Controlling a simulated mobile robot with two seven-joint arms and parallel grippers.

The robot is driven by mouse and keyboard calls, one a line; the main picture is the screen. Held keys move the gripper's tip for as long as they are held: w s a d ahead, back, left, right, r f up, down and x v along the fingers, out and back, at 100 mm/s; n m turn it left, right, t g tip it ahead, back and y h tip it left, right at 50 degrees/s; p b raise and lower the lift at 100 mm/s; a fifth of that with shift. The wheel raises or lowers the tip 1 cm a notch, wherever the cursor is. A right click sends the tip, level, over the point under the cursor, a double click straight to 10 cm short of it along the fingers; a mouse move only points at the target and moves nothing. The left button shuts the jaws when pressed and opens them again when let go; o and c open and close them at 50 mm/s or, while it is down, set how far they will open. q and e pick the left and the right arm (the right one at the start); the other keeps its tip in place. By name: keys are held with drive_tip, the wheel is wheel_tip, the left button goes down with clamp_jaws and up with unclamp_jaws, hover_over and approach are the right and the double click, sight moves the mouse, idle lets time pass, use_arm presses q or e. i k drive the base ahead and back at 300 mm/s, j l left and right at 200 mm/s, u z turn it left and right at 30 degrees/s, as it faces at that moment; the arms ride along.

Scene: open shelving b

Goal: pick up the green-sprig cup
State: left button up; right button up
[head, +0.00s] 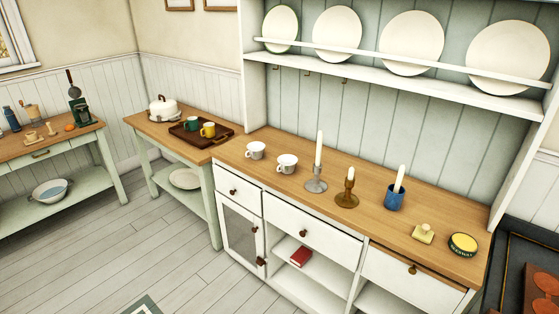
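Two white cups stand upright on the wooden top of the dresser, toward its left end. One white cup (255,151) is farther left, and the other white cup (287,164) is just to its right and a little nearer. Both have some faint marking, but it is too small to tell which one bears a green sprig. Neither of my grippers is in view.
A silver candlestick (317,184) with a tall candle, a brass candlestick (347,198) and a blue candle holder (394,200) stand right of the cups. A tray (180,134) with two mugs is on the side table. Grey floor (180,265) in front is clear.

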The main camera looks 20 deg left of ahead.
sight(288, 163)
drive_tip(key=i+j, duration=0.15)
drive_tip(key=j, duration=0.25)
drive_tip(key=i+j, duration=0.15)
drive_tip(key=j, duration=0.25)
drive_tip(key=i+j, duration=0.15)
drive_tip(key=j, duration=0.25)
drive_tip(key=i+j, duration=0.15)
drive_tip(key=j, duration=0.3)
drive_tip(key=i+j, duration=0.15)
drive_tip(key=j, duration=0.25)
drive_tip(key=i+j, duration=0.15)
drive_tip(key=j, duration=0.25)
drive_tip(key=i+j, duration=0.15)
drive_tip(key=j, duration=0.25)
drive_tip(key=i+j, duration=0.15)
drive_tip(key=j, duration=0.25)
